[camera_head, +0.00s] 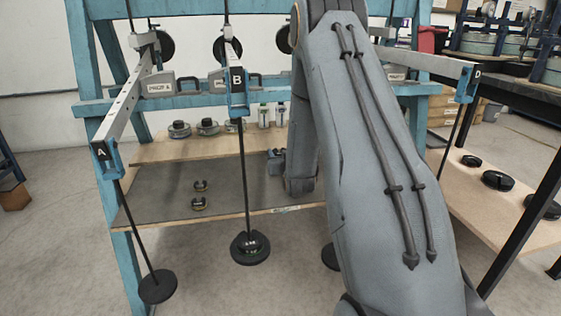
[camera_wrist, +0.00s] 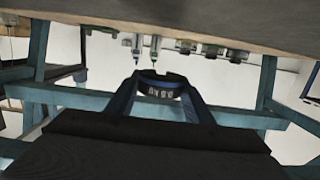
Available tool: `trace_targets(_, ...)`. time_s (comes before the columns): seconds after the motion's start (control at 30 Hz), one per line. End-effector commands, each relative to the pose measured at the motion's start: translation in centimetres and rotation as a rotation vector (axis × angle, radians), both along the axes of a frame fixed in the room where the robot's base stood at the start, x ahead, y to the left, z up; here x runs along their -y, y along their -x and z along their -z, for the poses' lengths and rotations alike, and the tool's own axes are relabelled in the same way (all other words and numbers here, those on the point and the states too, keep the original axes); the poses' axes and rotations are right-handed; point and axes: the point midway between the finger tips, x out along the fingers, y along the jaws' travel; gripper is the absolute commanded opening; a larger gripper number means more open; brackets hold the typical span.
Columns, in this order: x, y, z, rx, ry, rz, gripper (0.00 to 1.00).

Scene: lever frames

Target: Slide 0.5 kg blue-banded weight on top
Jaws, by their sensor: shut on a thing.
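In the head view my arm hides most of the gripper, and the held weight does not show clearly. Lever A (camera_head: 122,122) and lever B (camera_head: 237,88) carry long rods with round black plates, plate A (camera_head: 157,287) and plate B (camera_head: 250,257). A small dark weight (camera_head: 251,243) sits on plate B. Lever D (camera_head: 440,66) is at the right; its plate is hidden.
The blue frame (camera_head: 76,50) spans the back. Two small weights, one (camera_head: 200,186) behind another (camera_head: 198,204), lie on the grey shelf mat (camera_head: 160,190). Several weights stand on the upper shelf (camera_head: 150,151). A wooden shelf (camera_head: 470,210) at right holds more. Another plate (camera_head: 329,257) is partly behind my arm.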

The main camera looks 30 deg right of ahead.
Motion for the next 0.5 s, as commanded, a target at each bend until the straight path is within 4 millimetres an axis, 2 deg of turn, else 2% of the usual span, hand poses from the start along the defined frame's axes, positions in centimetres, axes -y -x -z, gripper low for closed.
trace_targets(0.1,0.0,0.0,-1.1,0.003,0.001,0.000,0.18)
trace_targets(0.5,0.0,0.0,-3.2,0.003,0.001,0.000,0.18)
